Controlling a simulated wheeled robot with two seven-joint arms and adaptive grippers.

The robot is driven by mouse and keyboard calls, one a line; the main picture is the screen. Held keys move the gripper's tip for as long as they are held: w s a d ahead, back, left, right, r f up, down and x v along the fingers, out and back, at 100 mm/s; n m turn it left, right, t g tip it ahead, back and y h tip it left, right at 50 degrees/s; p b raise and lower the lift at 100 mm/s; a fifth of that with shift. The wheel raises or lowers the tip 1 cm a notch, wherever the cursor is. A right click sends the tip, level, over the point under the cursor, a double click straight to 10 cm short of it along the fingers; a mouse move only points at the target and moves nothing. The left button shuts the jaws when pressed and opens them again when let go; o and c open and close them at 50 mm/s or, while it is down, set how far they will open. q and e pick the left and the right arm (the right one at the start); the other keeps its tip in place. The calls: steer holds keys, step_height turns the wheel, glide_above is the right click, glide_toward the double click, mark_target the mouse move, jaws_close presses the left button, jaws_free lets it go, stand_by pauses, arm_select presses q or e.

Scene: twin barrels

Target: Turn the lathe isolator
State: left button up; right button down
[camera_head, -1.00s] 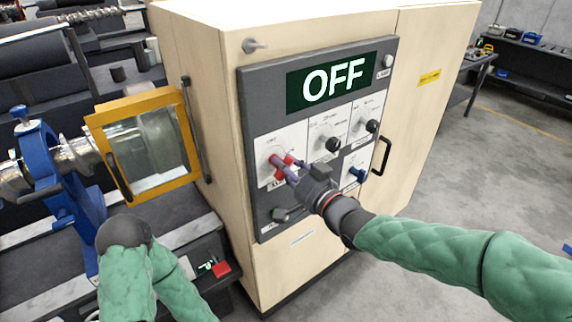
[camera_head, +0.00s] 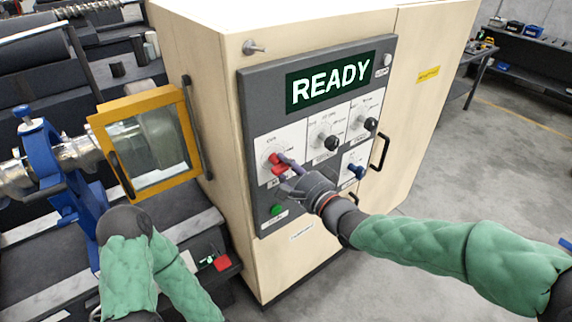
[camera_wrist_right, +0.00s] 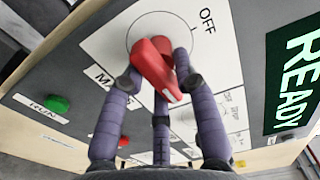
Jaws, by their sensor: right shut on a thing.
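The isolator is a red knob (camera_head: 275,163) on a white plate at the left of the dark panel (camera_head: 245,110) on the beige cabinet. It is large in the right wrist view (camera_wrist_right: 153,66), on a plate with OFF beside it. My right gripper (camera_head: 286,167) is shut on this knob, with its purple-grey fingers (camera_wrist_right: 156,82) around it. The display (camera_head: 331,83) above reads READY, and it also shows in the wrist view (camera_wrist_right: 296,80). My left arm comes in at the lower left, but its gripper does not show.
A yellow-framed guard (camera_head: 115,118) stands left of the cabinet. The floor to the right (camera_head: 480,190) is clear.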

steer(key=shift+s+f+m, duration=0.1)
steer(key=shift+f+m, duration=0.2)
steer(key=shift+f, duration=0.15)
steer(key=c, duration=1)
jaws_free()
steer(key=shift+c, duration=0.2)
steer(key=shift+r, duration=0.15)
steer(key=shift+r, duration=0.1)
steer(key=shift+s+d, duration=0.1)
steer(key=shift+d, duration=0.1)
steer(key=v, duration=1.1)
steer(key=shift+s, duration=0.25)
steer(key=shift+d, duration=0.1)
